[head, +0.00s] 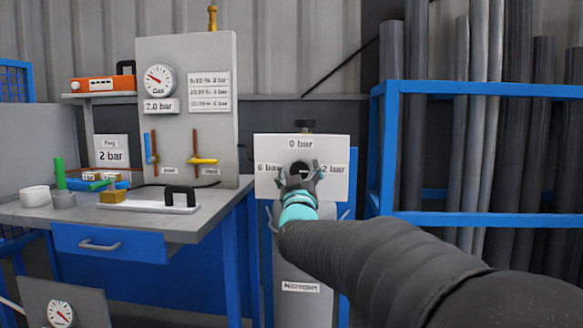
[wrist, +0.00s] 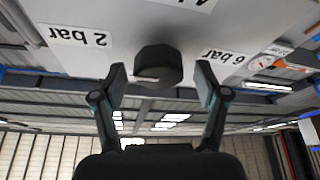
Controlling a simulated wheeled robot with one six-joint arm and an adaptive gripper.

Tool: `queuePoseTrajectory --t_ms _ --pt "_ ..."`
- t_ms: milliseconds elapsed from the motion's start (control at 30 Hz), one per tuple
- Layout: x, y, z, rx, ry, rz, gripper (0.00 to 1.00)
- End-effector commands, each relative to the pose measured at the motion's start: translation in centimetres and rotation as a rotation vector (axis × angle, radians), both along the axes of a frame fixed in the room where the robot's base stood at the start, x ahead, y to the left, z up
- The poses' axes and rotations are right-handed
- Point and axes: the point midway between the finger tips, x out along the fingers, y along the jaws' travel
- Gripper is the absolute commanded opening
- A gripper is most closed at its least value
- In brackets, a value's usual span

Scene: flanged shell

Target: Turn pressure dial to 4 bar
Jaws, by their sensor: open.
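The pressure dial is a dark, faceted knob (wrist: 158,66) on a white plate (head: 270,145). The head view shows the labels 0 bar at top, 6 bar at left and 2 bar at right; my gripper hides the lower part. The wrist view is upside down, with 2 bar at left, 6 bar at right and a cut-off 4 at top. A pale mark shows at the knob's lower left there. My gripper (wrist: 161,80) is open, one finger on each side of the knob, with gaps visible. In the head view my gripper (head: 302,180) is in front of the plate.
The plate stands above a grey cylinder labelled Nitrogen (head: 300,287). A workbench (head: 215,222) with a gas gauge panel (head: 215,110) reading 2.0 bar is at left. A blue rack (head: 480,219) of dark pipes stands at right.

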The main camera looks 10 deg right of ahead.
Motion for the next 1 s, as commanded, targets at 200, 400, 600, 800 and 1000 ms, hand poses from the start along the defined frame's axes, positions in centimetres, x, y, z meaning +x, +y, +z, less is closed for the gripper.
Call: queuePoseTrajectory --t_ms 200,400,600,800,1000 --pt "1.1 -0.2 0.5 -0.001 -0.001 0.001 0.73" --pt "1.2 -0.2 0.5 0.0 0.0 0.001 0.73" --pt "1.1 -0.2 0.4 0.0 0.0 0.001 0.38" --pt "1.2 0.7 0.4 -0.001 0.0 0.004 0.13" --pt "1.2 0.4 0.3 0.02 -0.006 0.009 0.13"
